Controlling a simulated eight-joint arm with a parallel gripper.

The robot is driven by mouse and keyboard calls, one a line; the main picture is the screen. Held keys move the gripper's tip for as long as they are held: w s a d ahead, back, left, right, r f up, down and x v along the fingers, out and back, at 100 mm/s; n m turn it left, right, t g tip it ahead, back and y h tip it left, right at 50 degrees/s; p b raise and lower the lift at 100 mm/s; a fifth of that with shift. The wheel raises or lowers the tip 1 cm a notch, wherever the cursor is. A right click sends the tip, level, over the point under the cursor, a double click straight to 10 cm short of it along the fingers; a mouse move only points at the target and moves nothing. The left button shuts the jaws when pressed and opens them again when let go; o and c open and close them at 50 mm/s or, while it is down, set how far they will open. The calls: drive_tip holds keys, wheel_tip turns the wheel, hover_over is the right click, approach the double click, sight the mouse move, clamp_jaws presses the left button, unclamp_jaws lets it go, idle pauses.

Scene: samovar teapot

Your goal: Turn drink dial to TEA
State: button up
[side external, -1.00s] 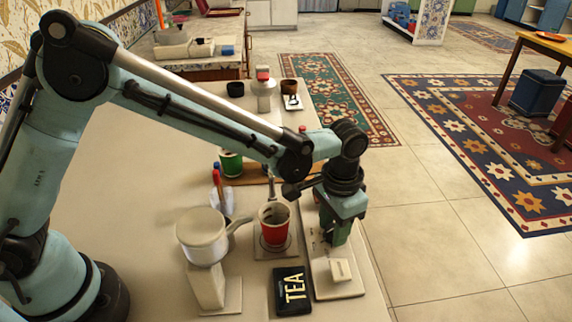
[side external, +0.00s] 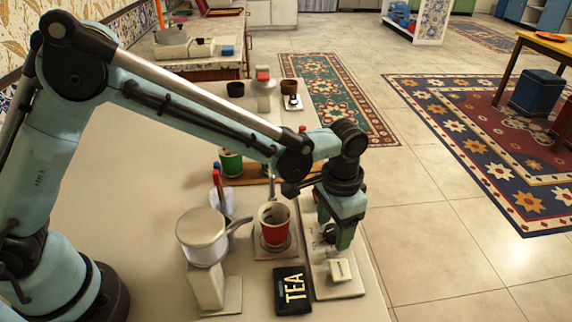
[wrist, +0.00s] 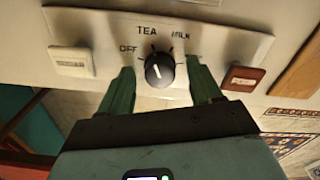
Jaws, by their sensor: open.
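The black drink dial (wrist: 160,68) sits on a pale panel (wrist: 225,42) lettered OFF, TEA and MILK. TEA is printed above the knob, OFF to its left and MILK to its upper right. A white mark shows on the knob's face, but its exact setting is hard to read. My gripper (wrist: 160,66) is open, with one green finger on each side of the knob and visible gaps between. In the side view, my gripper (side external: 336,236) is low over the panel (side external: 345,289) and hides the dial.
A white button (wrist: 71,62) and a brown-red button (wrist: 242,78) flank the dial. In the side view, a red cup (side external: 274,224), a pot (side external: 202,236) and a black TEA sign (side external: 292,290) stand left of the panel. The floor lies past the table's right edge.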

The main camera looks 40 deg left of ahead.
sight(334, 228)
wheel_tip(334, 228, up, 12)
idle(0.6)
drive_tip(key=s+a+r+t, duration=0.1)
drive_tip(key=a, duration=0.3)
drive_tip(key=s+a+r+n+t, duration=0.1)
drive_tip(key=a, duration=0.3)
drive_tip(key=s+a+r+n+t, duration=0.1)
drive_tip(key=a, duration=0.3)
drive_tip(key=shift+s+a+r+h, duration=0.2)
drive_tip(key=shift+s+r+h, duration=0.1)
drive_tip(key=shift+r+h, duration=0.1)
drive_tip(key=s+a+f+n+t, duration=0.3)
drive_tip(key=s+a, duration=0.4)
drive_tip(key=a, duration=0.3)
drive_tip(key=shift+s+a+f+t+y, duration=0.25)
drive_tip(key=shift+s+t+y, duration=0.15)
drive_tip(key=shift+t, duration=0.2)
